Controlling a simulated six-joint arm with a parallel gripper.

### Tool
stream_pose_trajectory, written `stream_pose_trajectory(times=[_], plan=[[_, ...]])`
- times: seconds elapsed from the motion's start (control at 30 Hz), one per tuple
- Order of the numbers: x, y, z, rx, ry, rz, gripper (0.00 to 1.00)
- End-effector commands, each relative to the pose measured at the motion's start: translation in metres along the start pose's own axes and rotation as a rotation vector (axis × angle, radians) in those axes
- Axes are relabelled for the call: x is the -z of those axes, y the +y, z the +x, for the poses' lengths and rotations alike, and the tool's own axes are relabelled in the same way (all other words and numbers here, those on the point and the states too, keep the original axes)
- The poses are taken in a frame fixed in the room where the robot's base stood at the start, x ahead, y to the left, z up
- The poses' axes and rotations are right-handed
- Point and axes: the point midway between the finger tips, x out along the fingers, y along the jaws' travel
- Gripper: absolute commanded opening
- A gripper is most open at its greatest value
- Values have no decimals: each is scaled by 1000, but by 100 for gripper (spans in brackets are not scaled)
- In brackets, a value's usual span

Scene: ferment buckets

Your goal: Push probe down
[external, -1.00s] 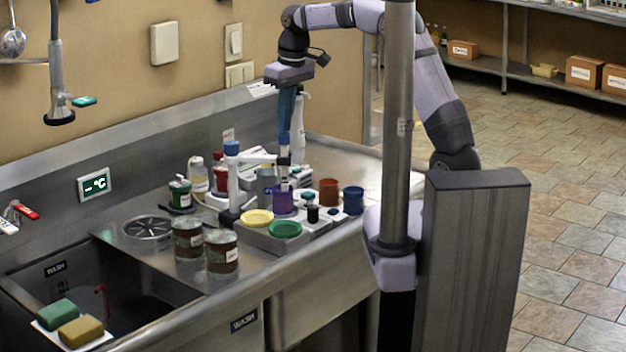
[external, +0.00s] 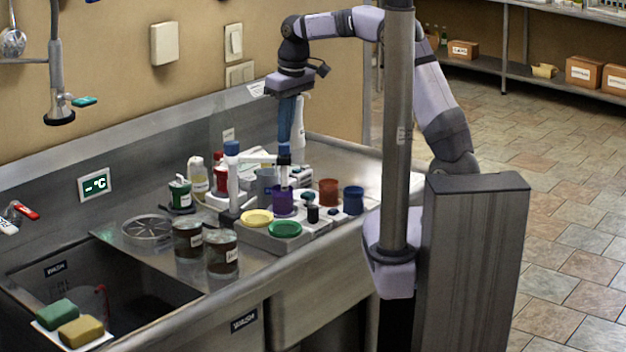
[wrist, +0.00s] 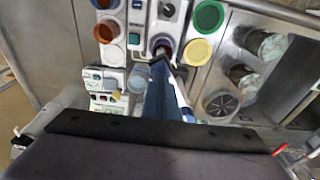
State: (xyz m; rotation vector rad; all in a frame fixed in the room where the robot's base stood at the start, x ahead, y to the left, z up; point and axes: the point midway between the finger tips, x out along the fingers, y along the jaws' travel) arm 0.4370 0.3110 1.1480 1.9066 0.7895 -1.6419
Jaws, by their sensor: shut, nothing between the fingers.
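The probe (external: 284,150) has a dark blue top and hangs upright at the end of a white horizontal arm. That arm comes from a white stand with a blue cap (external: 232,148). The probe's lower end is in or over the purple bucket (external: 283,204); how deep it reaches is hidden. My gripper (external: 285,138) points down with its blue fingers shut and empty, right at or just behind the probe's top. I cannot tell whether they touch. In the wrist view the shut fingers (wrist: 160,85) cover most of the probe, beside the white stand, and the purple bucket shows past their tips.
A yellow lid (external: 257,217) and a green lid (external: 285,229) lie in front of the purple bucket. A rust-brown bucket (external: 328,191) and a blue bucket (external: 353,200) stand to its right. Dark jars (external: 222,253) stand left, near the sink. The counter's far right is clear.

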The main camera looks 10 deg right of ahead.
Motion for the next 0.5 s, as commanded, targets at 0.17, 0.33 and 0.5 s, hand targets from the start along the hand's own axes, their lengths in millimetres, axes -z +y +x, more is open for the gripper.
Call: stream_pose_trajectory(times=[0.17,0.33,0.5], plan=[[1,0,-7,0,1,0,0],[3,0,-19,0,1,0,0],[5,0,-32,0,1,0,0]])
